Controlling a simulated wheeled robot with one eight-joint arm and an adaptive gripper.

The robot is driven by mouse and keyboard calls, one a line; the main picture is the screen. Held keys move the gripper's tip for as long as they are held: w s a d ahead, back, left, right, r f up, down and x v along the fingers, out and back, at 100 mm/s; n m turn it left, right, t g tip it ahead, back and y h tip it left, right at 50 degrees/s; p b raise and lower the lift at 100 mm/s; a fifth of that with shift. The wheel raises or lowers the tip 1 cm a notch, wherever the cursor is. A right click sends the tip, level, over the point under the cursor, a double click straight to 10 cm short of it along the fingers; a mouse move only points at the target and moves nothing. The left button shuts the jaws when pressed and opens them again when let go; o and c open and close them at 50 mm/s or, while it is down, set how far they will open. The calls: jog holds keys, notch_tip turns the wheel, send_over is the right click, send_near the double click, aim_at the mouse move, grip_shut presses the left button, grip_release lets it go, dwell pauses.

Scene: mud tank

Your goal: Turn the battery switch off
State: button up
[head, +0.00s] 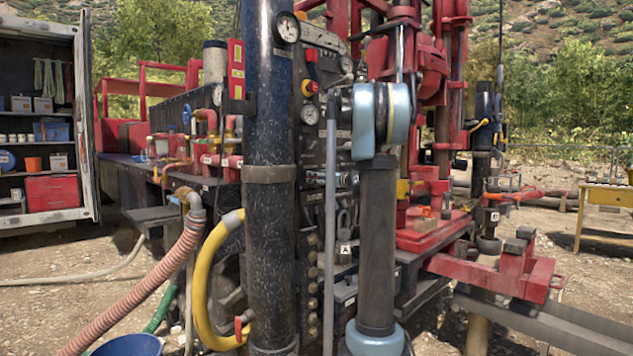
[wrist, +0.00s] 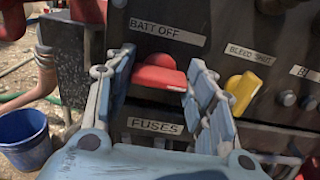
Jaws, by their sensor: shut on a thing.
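The battery switch (wrist: 158,77) is a red handle on a dark panel in the wrist view. Its wide bar lies roughly level, just below a white label (wrist: 168,32) reading BATT OFF. My gripper (wrist: 162,60) has one pale blue-grey finger on each side of the handle. It is shut on the handle's two ends, the right finger overlapping its right end. In the head view my arm (head: 376,240) stands in front of the rig, and I cannot make out the gripper or the switch there.
A yellow knob (wrist: 243,91) under a BLEED SHUT label is close to the right finger. A FUSES label (wrist: 156,126) is below the switch. A blue bucket (wrist: 24,138) stands at lower left. In the head view, a thick dark pipe (head: 270,120) and a yellow hose (head: 203,285) are left of my arm.

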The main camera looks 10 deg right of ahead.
jog(key=shift+s+a+f+n, duration=0.1)
jog(key=shift+n, duration=2.9)
jog(key=shift+s+a+f+n, duration=0.1)
jog(key=shift+f+n, duration=0.05)
jog(key=shift+n, duration=2.85)
jog(key=shift+s+a+f+n, duration=0.1)
jog(key=shift+n, duration=2.9)
jog(key=o, duration=1.1)
jog(key=shift+c, duration=0.2)
jog(key=shift+w+d+r, duration=0.1)
